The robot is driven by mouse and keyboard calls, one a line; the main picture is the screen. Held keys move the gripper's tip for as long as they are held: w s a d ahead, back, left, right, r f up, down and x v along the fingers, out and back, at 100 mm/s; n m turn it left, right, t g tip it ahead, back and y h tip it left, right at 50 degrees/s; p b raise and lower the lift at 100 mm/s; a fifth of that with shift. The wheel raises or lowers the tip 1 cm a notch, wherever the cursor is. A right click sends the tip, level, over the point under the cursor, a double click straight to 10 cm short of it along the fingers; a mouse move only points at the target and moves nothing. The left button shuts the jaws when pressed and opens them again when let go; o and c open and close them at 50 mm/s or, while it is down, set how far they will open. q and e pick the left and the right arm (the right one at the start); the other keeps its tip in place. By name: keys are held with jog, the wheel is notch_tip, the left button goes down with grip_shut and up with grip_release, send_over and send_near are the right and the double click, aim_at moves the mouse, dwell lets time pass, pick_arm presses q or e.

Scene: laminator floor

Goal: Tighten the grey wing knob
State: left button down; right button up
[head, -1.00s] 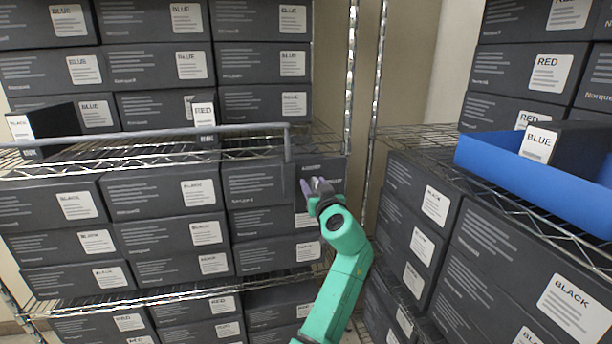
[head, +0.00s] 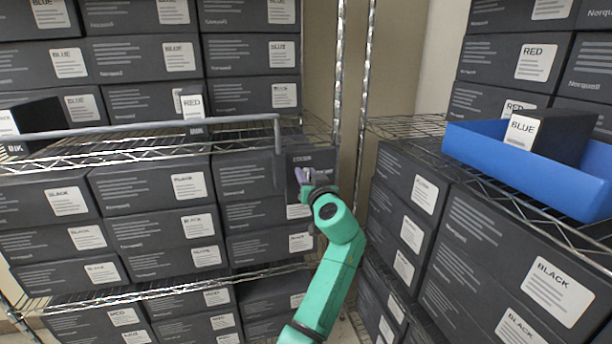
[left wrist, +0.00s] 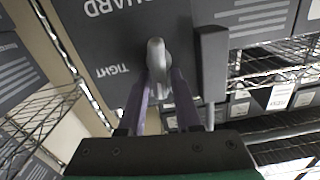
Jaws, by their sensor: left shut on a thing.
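The grey wing knob (left wrist: 157,60) stands out from a dark panel (left wrist: 122,35) in the left wrist view. The panel carries the word TIGHT and part of the word GUARD, both upside down in that view. My left gripper (head: 305,176) is at the panel's lower left part in the head view. In the left wrist view its purple fingers (left wrist: 161,88) are on either side of the knob, shut on it. In the head view the knob is hidden or too small to tell. My right gripper is in neither view.
A grey guard bar (head: 150,131) runs along the left shelf's front and bends down beside the panel. Stacked dark boxes (head: 190,187) fill the left rack. A blue tray (head: 484,154) holding a box labelled BLUE (head: 546,136) sits on the right rack.

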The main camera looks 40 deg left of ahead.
pick_arm(q)
jog(key=m, duration=0.3)
jog(key=shift+w+d+f, duration=0.15)
jog(key=shift+w, duration=0.05)
jog(key=m+p, duration=0.1)
jog(key=m, duration=0.3)
jog(key=f+m+p, duration=0.1)
jog(key=m+p, duration=0.1)
jog(key=m, duration=0.3)
jog(key=m+p, duration=0.2)
jog(key=m, duration=0.2)
jog(key=shift+w+d+f, duration=0.25)
jog(key=shift+w, duration=0.15)
jog(key=shift+m, duration=0.4)
jog(key=c, duration=0.8)
grip_release()
jog(key=shift+a, duration=0.1)
